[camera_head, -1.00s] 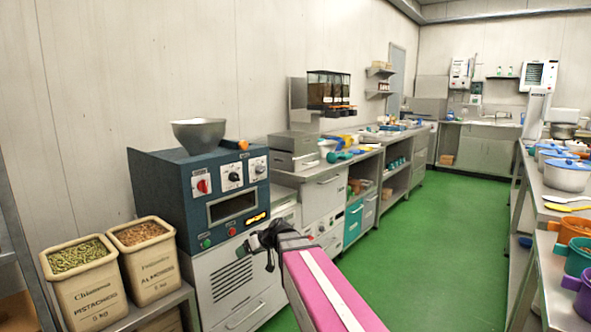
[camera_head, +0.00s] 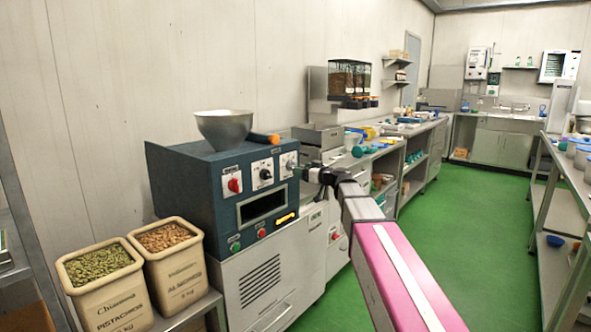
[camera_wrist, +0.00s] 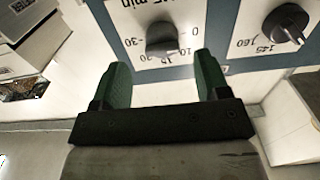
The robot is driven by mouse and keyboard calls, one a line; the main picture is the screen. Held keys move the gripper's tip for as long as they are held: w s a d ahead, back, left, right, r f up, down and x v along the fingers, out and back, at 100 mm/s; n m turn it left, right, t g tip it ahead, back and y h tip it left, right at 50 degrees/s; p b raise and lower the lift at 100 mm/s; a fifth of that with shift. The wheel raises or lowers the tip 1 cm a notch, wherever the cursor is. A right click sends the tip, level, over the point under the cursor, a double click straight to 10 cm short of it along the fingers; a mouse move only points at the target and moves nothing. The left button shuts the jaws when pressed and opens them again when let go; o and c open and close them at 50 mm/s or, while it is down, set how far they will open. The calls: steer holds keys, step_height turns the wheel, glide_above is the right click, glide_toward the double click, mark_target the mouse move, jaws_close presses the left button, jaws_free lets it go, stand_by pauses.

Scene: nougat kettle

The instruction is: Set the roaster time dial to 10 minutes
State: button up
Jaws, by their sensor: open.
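The roaster (camera_head: 180,190) is a dark blue box with dials on its front. Its time dial (camera_head: 289,162) is the rightmost, a black knob on a white plate. In the wrist view the time dial (camera_wrist: 161,40) appears upside down, with minute marks around it. I cannot clearly tell its pointer's setting. My gripper (camera_wrist: 162,64) is open, its dark green fingers on either side of the line to the knob. The knob is just beyond the fingertips, roughly centred; contact is not clear. In the head view my gripper (camera_head: 303,173) is close in front of the dial.
A temperature dial (camera_head: 265,174) and a red knob (camera_head: 234,185) are left of the time dial. A metal bowl (camera_head: 224,130) and an orange-handled tool (camera_head: 262,138) are on top. Nut bins (camera_head: 104,285) stand at left. The green floor (camera_head: 450,240) is open.

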mark_target(292, 166)
steer(key=shift+x, duration=2.6)
steer(key=shift+s, duration=0.1)
steer(key=c, duration=0.9)
